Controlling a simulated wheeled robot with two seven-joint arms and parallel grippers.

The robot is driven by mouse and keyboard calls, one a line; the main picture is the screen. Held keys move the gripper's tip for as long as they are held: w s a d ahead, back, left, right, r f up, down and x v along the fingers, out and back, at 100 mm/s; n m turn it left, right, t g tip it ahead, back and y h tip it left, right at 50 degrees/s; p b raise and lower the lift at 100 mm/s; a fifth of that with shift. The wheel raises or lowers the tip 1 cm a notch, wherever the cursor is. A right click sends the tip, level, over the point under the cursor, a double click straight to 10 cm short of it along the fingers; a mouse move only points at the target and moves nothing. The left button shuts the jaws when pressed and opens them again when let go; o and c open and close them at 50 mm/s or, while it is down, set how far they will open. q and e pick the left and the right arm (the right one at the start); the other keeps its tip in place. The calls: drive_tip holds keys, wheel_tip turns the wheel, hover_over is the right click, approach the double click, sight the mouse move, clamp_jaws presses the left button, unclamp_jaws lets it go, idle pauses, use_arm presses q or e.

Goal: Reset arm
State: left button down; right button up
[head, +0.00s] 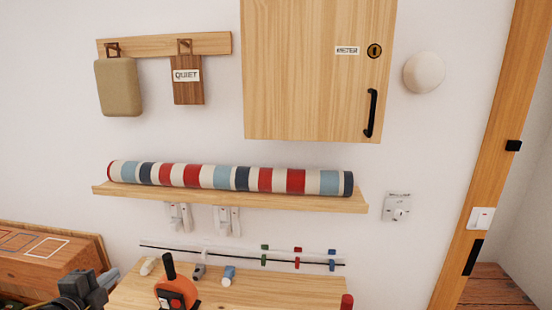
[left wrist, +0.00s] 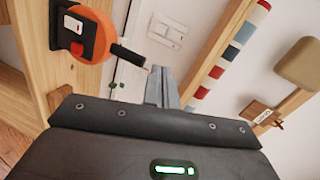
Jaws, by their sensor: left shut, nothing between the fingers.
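My left gripper (head: 98,281) is at the lower left of the head view, in front of the wooden chest and left of the small wooden table. In the left wrist view its grey fingers (left wrist: 160,84) are together with nothing between them. An orange round device with a black handle (head: 176,293) stands on the table; it also shows in the left wrist view (left wrist: 88,34), left of the fingers. My right gripper is not in view.
A wooden shelf (head: 230,201) bears a striped roll (head: 230,177). A wooden cabinet (head: 310,70) hangs above it. The table (head: 250,290) holds small items, and a red cylinder (head: 347,301) shows at its right. A wooden chest (head: 45,262) is at left.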

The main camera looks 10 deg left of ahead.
use_arm(q)
drive_tip(key=s+d+f+n+g+y, duration=0.1)
drive_tip(key=s+d+f+n+g, duration=0.3)
drive_tip(key=f, duration=0.4)
drive_tip(key=s+d+f+n+g, duration=0.1)
drive_tip(key=s+d+f+n, duration=0.3)
drive_tip(key=f, duration=0.4)
drive_tip(key=s+d+f+n+g+h, duration=0.1)
drive_tip(key=s+d+f+n+g, duration=0.2)
drive_tip(key=s+d+f, duration=0.4)
drive_tip(key=s+d+f+n+g+h, duration=0.1)
drive_tip(key=s+d+f+n+g, duration=0.25)
drive_tip(key=s, duration=0.55)
wheel_tip(320, 180, down, 27)
drive_tip(key=s+g+b, duration=0.1)
drive_tip(key=b, duration=0.2)
drive_tip(key=s+a+f+m+g+b, duration=0.1)
drive_tip(key=s+a+f, duration=0.1)
drive_tip(key=s+f, duration=1.4)
wheel_tip(320, 180, down, 2)
drive_tip(key=shift+s+a+f, duration=0.2)
drive_tip(key=shift+s+a, duration=0.1)
drive_tip(key=shift+a, duration=0.1)
